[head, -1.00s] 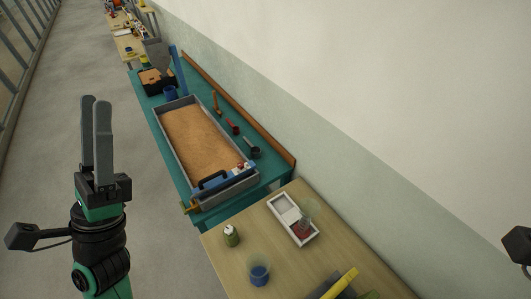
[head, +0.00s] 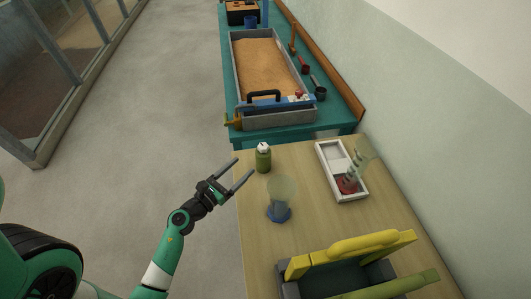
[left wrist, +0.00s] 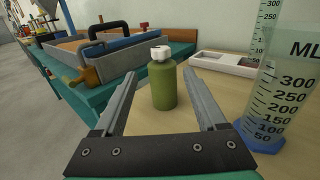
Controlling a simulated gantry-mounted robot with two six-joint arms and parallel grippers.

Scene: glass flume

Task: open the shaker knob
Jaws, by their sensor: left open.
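A small green shaker-like bottle (head: 263,161) with a white top (head: 263,147) stands upright near the left edge of the wooden table. In the left wrist view the green bottle (left wrist: 164,86) and its white top (left wrist: 161,52) show ahead, between the lines of the two fingers. My left gripper (head: 243,170) is open and empty, just left of the bottle, its fingers pointing toward it. I cannot tell whether the fingertips reach past its near side. My right gripper is not in view.
A clear cylinder with a blue base (head: 280,200) stands close to the gripper's right side. A white tray (head: 328,157) with another cylinder lies further right. A yellow-handled grey box (head: 350,246) is at the front. A sand tray (head: 237,75) sits on the teal bench beyond.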

